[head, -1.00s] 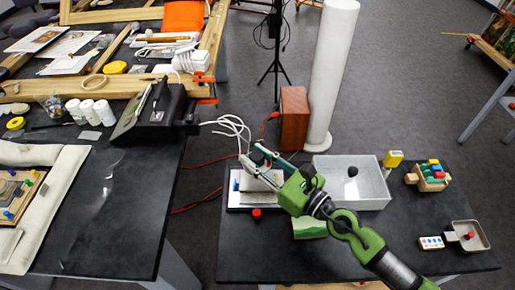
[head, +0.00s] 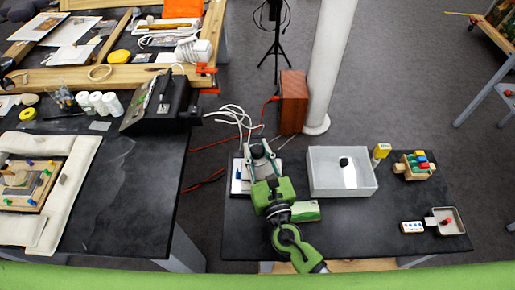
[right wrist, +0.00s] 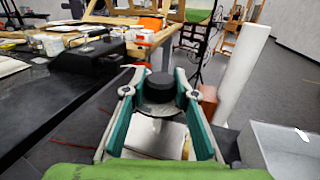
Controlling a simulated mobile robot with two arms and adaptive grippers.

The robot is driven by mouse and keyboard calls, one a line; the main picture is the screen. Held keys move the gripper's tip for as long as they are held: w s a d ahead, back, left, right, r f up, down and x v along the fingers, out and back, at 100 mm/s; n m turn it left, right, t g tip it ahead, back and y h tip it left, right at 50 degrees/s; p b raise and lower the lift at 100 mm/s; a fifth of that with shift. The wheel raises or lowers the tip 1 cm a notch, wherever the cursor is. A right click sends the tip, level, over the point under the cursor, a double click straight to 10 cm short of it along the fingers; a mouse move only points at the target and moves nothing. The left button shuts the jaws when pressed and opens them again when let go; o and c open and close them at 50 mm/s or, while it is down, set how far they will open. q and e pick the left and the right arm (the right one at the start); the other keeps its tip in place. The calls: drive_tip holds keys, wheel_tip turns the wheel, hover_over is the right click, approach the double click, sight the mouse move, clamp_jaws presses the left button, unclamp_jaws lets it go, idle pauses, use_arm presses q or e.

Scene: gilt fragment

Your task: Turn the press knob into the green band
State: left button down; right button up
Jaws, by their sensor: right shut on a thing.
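The press (head: 237,187) stands near the left end of the right-hand dark table, mostly covered by my right gripper in the head view. In the right wrist view its black round knob (right wrist: 159,88) sits between my fingertips, above a pale disc and a white block. My right gripper (head: 259,150) is shut on the knob, one finger on each side; it also shows in the right wrist view (right wrist: 158,92). I cannot make out a green band or a pointer on the press. My left gripper is not in view.
A green and white box (head: 306,211) lies close to the right of my gripper. A grey bin (head: 374,184) stands further right. A wooden block toy (head: 407,173) and a small tray (head: 460,228) are at the right end. White cables (head: 232,116) run behind the press.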

idle(0.4)
drive_tip(key=o, duration=1.1)
drive_tip(key=shift+w, duration=0.15)
drive_tip(key=v, duration=1.2)
drive_tip(key=shift+a, duration=0.15)
